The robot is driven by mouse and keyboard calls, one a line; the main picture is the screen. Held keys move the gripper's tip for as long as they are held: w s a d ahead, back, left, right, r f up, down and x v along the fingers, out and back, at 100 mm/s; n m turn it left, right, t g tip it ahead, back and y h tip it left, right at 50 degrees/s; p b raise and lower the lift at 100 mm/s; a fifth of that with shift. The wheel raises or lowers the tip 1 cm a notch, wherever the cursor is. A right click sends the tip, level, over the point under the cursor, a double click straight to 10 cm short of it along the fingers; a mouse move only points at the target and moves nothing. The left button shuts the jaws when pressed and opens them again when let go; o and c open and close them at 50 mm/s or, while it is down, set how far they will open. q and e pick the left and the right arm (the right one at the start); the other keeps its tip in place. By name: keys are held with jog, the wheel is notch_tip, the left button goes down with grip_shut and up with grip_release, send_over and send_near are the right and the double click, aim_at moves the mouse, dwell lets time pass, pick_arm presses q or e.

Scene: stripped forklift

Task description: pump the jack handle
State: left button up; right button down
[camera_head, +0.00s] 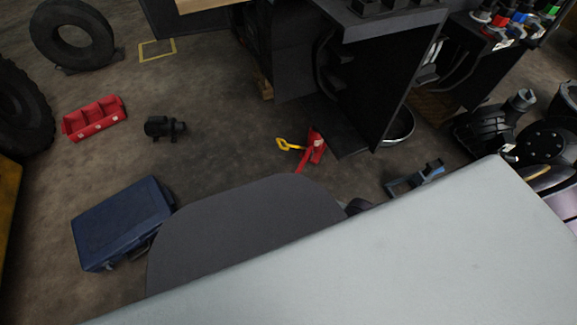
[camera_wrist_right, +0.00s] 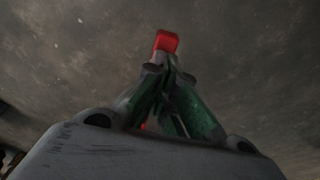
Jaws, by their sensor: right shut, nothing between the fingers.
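The red jack (camera_head: 316,147) stands on the floor near the middle of the head view, beside a dark cabinet-like part. A yellow piece (camera_head: 289,145) reaches out from its left side. A red bar runs down from the jack and passes behind a dark rounded shape, so its lower end is hidden. In the right wrist view my right gripper (camera_wrist_right: 168,72) is shut and empty. A red end piece (camera_wrist_right: 166,41) shows just past its fingertips, and a little red shows between the finger links. I cannot tell whether the fingertips touch it. My left gripper is not in view.
A blue case (camera_head: 122,222), a red tray (camera_head: 94,118) and a small black motor-like part (camera_head: 165,128) lie on the floor at left. A tyre (camera_head: 72,36) is at the back left. A dark bracket (camera_head: 413,178) lies right of the jack.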

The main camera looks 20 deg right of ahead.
jog(key=shift+s+d+f, duration=0.1)
jog(key=shift+s+f, duration=0.2)
jog(key=shift+f, duration=0.2)
jog(key=shift+r, duration=0.2)
dwell(0.4)
jog(key=shift+a+r, duration=0.2)
jog(key=shift+r, duration=0.75)
jog(key=shift+a+r, duration=0.2)
jog(key=shift+r, duration=0.75)
notch_tip(320, 180, up, 8)
jog(key=a, duration=0.1)
jog(key=shift+s+r, duration=0.2)
jog(key=shift+s, duration=0.15)
